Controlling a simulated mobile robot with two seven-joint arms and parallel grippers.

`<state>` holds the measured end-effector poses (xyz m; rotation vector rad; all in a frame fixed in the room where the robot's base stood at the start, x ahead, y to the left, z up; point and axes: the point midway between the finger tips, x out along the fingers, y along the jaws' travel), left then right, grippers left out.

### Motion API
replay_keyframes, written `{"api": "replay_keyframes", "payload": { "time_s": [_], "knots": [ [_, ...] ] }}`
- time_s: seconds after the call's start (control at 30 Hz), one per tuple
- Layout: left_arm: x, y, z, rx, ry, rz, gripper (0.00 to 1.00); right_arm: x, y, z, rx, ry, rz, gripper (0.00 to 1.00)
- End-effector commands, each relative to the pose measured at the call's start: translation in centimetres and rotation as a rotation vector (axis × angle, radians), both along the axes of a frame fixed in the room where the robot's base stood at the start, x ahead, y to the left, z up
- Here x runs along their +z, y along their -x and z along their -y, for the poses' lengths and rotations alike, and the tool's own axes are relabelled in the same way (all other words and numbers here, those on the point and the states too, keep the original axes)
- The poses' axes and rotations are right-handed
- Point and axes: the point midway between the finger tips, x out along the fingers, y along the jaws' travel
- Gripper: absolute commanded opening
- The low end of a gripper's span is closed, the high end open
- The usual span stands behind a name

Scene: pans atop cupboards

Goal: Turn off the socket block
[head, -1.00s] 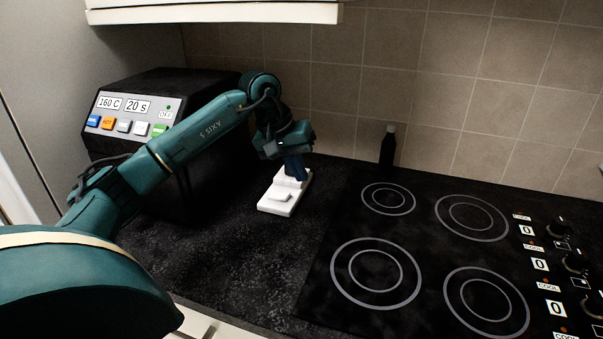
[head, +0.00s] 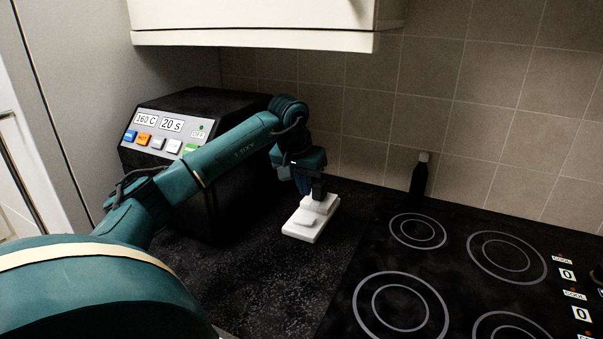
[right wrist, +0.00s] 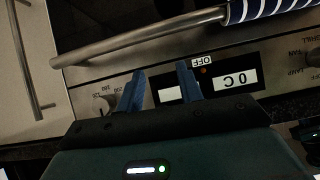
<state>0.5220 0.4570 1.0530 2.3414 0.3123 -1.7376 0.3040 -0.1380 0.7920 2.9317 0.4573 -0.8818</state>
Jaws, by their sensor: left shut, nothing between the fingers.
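The white socket block (head: 302,228) lies on the dark counter between the black appliance and the hob in the head view. It has a raised part at its far end and a smaller raised piece at its near end. My left gripper (head: 312,194) is shut and empty, pointing down at the far raised part. Its fingertips look very close to that part; I cannot tell whether they touch. The gripper hides some of the block's far end. My right gripper (right wrist: 160,82) is open and empty in the right wrist view, with blue fingers apart in front of an oven's control panel.
A black appliance (head: 200,105) with coloured buttons stands behind my left arm. A black hob (head: 455,285) fills the right, with a dark bottle (head: 419,180) behind it. A white wall cupboard (head: 250,22) hangs above. An oven handle (right wrist: 140,36) and striped cloth (right wrist: 262,8) lie before the right gripper.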

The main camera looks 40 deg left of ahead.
Motion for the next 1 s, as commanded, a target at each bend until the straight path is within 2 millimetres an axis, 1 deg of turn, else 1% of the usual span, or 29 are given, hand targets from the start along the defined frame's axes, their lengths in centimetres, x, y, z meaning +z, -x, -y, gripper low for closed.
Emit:
{"api": "replay_keyframes", "payload": {
  "time_s": [0.03, 0.2, 0.3, 0.4, 0.6, 0.87, 1.0],
  "knots": [
    [-1.1, -0.3, 0.1, -0.001, 0.002, -0.005, 0.0, 0.2, -0.1, 0.1, -0.001, 0.002, 0.001, 0.36],
    [-4.3, -1.1, 0.0, 0.0, 0.002, -0.004, 0.0, 0.4, -0.2, 0.3, -0.005, 0.006, -0.002, 0.36],
    [-5.8, -1.1, 0.2, -0.001, 0.002, -0.003, 0.0, 0.4, -0.2, 0.4, -0.008, 0.01, -0.008, 0.36],
    [-6.8, -1.2, 0.2, -0.001, 0.001, -0.001, 0.0, 0.2, -0.1, 0.6, -0.012, 0.013, -0.017, 0.36],
    [-7.6, -1.2, 0.3, -0.001, 0.001, 0.0, 0.0, 0.0, 0.0, 0.8, -0.019, 0.016, -0.023, 0.36],
    [-7.6, -1.2, 0.3, -0.001, 0.0, 0.001, 0.0, 0.0, -0.1, 0.8, -0.02, 0.014, -0.023, 0.36],
    [-7.6, -1.3, 0.7, -0.001, 0.0, 0.002, 0.0, 0.0, -0.1, 0.8, -0.02, 0.013, -0.021, 0.36]
  ]
}}
